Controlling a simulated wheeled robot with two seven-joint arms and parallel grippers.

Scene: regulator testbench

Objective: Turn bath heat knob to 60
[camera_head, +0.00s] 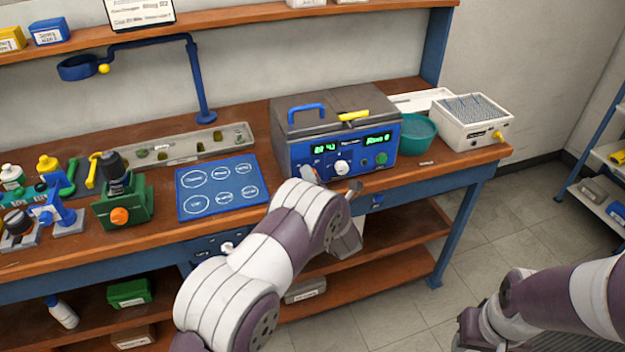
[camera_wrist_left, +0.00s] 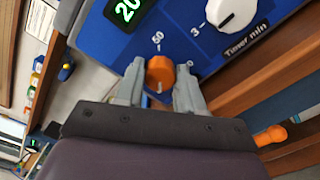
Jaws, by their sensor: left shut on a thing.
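The bath (camera_head: 350,157) is a grey box with a blue front panel, a blue lid handle and green displays, standing on the bench. In the left wrist view its blue panel (camera_wrist_left: 172,35) shows an orange knob (camera_wrist_left: 160,72) with a "50" mark beside it. My left gripper (camera_wrist_left: 160,82) has its fingers closed on either side of this knob. In the head view my left arm reaches the panel's left side, and its wrist and gripper (camera_head: 309,175) hide the knob. The knob's pointer setting cannot be read clearly. My right gripper (camera_head: 470,328) hangs at the lower right, away from the bench.
A white timer knob (camera_wrist_left: 232,12) sits beside the orange knob on the panel. A teal bowl (camera_head: 416,134) and a white rack box (camera_head: 472,122) stand right of the bath. A blue mat (camera_head: 222,187) lies to its left.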

